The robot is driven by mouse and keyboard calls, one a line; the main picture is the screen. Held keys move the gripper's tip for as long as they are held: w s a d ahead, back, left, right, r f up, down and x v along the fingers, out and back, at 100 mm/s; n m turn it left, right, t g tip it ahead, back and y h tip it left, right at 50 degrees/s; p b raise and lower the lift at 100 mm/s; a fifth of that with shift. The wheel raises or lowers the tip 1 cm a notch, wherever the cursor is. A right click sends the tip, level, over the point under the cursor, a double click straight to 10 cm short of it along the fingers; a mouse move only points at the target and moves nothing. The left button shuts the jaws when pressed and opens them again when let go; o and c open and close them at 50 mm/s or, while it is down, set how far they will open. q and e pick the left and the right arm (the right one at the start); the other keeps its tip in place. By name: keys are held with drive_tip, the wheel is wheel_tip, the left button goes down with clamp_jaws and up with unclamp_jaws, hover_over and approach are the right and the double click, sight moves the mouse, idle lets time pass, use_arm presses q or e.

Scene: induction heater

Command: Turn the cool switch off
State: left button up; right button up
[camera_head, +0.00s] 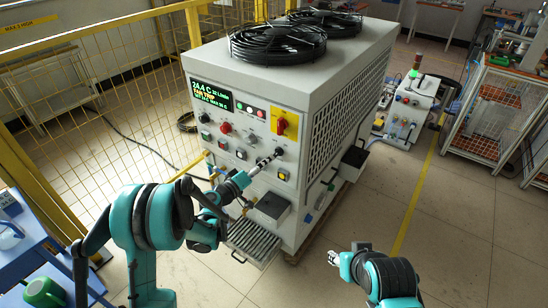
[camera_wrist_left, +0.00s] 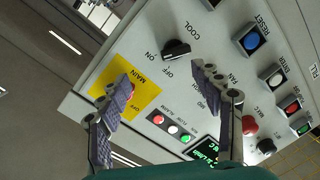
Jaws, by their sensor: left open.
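The cool switch (camera_wrist_left: 176,49) is a black rotary knob on the heater's pale front panel, with COOL, ON and OFF printed around it. A pale mark shows on the knob; I cannot tell for certain which label it points to. My left gripper (camera_wrist_left: 161,77) is open, its two fingers spread either side of the space below the knob in the left wrist view, and nothing is between them. In the head view the left gripper (camera_head: 268,160) reaches the panel's right side, at the cool switch, and partly hides it. My right gripper (camera_head: 333,258) hangs over the floor, away from the heater.
The yellow main switch plate (camera_wrist_left: 128,92) lies close to one left finger, which covers part of it.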

sight(275, 156)
use_arm(q)
drive_tip(key=shift+n+t, duration=0.6)
drive_tip(key=shift+t, duration=0.1)
drive_tip(key=w+d+f, duration=0.1)
drive_tip(key=w, duration=0.1)
drive_tip(key=w+d+f+b, duration=0.1)
drive_tip(key=w, duration=0.2)
drive_tip(key=w+d+f+b, duration=0.1)
drive_tip(key=w+d, duration=0.1)
drive_tip(key=w, duration=0.1)
drive_tip(key=shift+f, duration=0.15)
drive_tip(key=c, duration=1.2)
